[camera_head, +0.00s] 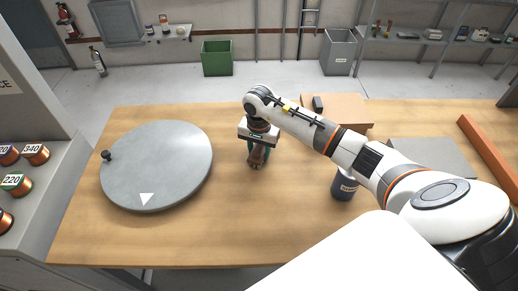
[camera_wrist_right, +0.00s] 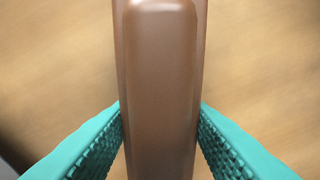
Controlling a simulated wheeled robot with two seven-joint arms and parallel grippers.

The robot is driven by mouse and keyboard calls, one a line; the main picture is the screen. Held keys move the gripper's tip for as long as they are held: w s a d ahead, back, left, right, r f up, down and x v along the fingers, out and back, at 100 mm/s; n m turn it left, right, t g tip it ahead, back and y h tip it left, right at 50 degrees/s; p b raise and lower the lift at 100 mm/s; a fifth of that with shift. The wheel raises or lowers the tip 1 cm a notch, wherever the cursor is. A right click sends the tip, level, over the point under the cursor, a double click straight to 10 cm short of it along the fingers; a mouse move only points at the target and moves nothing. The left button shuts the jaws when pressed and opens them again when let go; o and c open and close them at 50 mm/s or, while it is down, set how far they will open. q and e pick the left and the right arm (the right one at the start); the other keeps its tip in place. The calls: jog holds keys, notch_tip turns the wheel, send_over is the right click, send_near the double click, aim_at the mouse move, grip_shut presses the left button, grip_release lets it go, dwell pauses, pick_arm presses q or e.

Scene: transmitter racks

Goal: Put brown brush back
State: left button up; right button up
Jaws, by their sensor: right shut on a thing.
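My right gripper (camera_head: 259,160) points down over the middle of the wooden table. Its teal ribbed fingers (camera_wrist_right: 160,140) are closed on both sides of a brown, smooth, rounded long thing, which I take for the brown brush (camera_wrist_right: 158,80). The brush also shows as a small brown piece between the fingers in the head view (camera_head: 258,153). Its lower end is hidden, and I cannot tell whether it touches the table. My left gripper is not in view.
A round grey disc (camera_head: 160,165) with a white triangle lies left on the table (camera_head: 230,225).

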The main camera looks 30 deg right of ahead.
jog(key=shift+f, duration=0.2)
jog(key=o, duration=0.9)
jog(key=shift+o, duration=0.2)
jog(key=shift+r, duration=0.1)
jog(key=shift+r, duration=0.5)
notch_tip(320, 180, up, 11)
jog(key=shift+r+b, duration=0.15)
jog(key=shift+b, duration=0.95)
